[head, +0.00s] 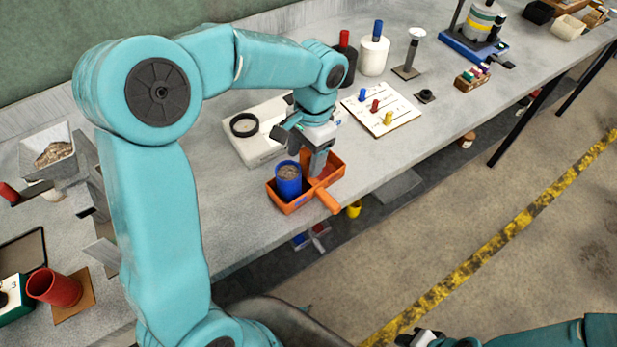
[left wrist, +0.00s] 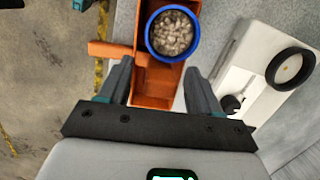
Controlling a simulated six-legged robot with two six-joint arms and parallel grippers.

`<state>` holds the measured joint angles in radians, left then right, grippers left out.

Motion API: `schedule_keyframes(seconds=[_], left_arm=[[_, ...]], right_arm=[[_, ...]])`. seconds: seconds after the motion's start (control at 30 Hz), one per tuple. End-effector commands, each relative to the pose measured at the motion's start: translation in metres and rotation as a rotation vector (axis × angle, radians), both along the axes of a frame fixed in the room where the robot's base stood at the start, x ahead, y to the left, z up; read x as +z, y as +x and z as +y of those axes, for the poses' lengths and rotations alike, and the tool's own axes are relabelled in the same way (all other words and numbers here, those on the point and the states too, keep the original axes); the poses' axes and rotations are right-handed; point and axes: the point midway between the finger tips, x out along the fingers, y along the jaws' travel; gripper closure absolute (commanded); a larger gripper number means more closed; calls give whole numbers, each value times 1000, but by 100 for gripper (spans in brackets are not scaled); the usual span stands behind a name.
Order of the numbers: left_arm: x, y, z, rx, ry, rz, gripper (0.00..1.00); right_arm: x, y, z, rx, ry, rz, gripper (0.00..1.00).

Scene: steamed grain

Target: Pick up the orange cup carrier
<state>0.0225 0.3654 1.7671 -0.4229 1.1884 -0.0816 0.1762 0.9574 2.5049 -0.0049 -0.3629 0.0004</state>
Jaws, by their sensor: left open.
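The orange cup carrier (head: 296,206) sits near the front edge of the bench, its handle (head: 328,201) pointing toward the edge. A blue cup (head: 289,181) filled with grain stands in its left part; the other part looks empty. My left gripper (head: 314,168) is open, pointing down over the carrier. In the left wrist view, its fingers (left wrist: 160,82) appear on either side of the orange carrier (left wrist: 152,98), and the grain-filled blue cup (left wrist: 172,34) lies beyond them. I cannot tell whether the fingers touch it. My right gripper (head: 418,338) shows only partly at the bottom edge.
A white scale-like device (head: 258,150) with a dark ring stands just behind the carrier. A white board with coloured pegs (head: 398,117) lies to the right. A red cup (head: 55,288) and a grain tray (head: 50,155) are at left. Bare bench lies left of the carrier.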

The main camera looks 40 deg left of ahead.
Motion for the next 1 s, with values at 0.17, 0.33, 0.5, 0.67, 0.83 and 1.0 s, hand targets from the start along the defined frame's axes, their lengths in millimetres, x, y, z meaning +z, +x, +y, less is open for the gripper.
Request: schedule_keyframes(seconds=[0.17,0.33,0.5,0.67,0.83,1.0], left_arm=[[-14,-1,1,-1,0,1,36],[-14,-1,1,-1,0,0,36],[-14,0,1,-1,0,0,88],[-13,-1,1,-1,0,0,100],[-13,-1,1,-1,0,0,100],[-3,0,1,0,0,-2,100]], right_arm=[[0,0,0,0,0,0,71],[0,0,0,0,0,0,71],[0,0,0,0,0,0,71],[0,0,0,0,0,0,71],[0,0,0,0,0,0,71],[0,0,0,0,0,0,71]])
